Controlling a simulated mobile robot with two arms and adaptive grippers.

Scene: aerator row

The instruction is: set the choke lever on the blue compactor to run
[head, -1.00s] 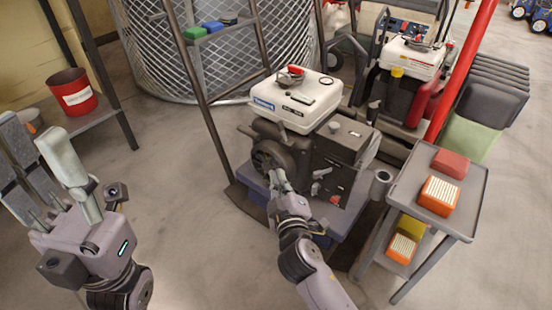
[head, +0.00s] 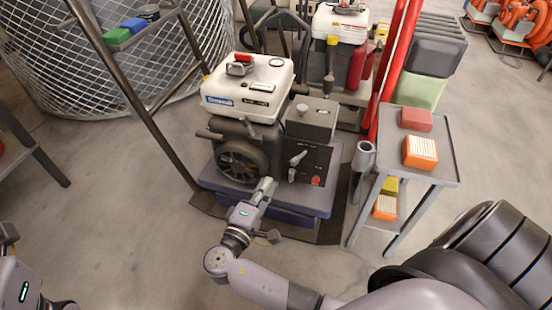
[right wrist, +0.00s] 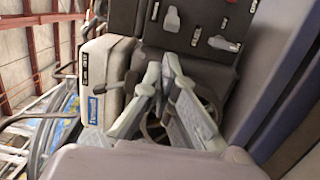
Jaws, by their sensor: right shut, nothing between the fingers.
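The compactor (head: 268,205) has a blue base, a dark engine and a white tank (head: 250,88). Its dark front panel carries a light grey lever (head: 297,158) above a red button (head: 316,181). In the right wrist view I see two grey levers, one rounded (right wrist: 172,18) and one beyond it (right wrist: 222,43). I cannot read which is the choke. My right gripper (head: 268,184) is shut and empty, in front of the engine, below and left of the panel lever. Its fingertips (right wrist: 160,65) look apart from both levers. My left gripper's body (head: 22,288) shows at the lower left; its fingers are cut off.
A grey cart (head: 445,150) with red and orange blocks stands close to the right of the compactor. A grey cup-shaped part (head: 364,157) sits between them. A slanted frame post (head: 130,95) stands left, and a red post (head: 392,70) behind.

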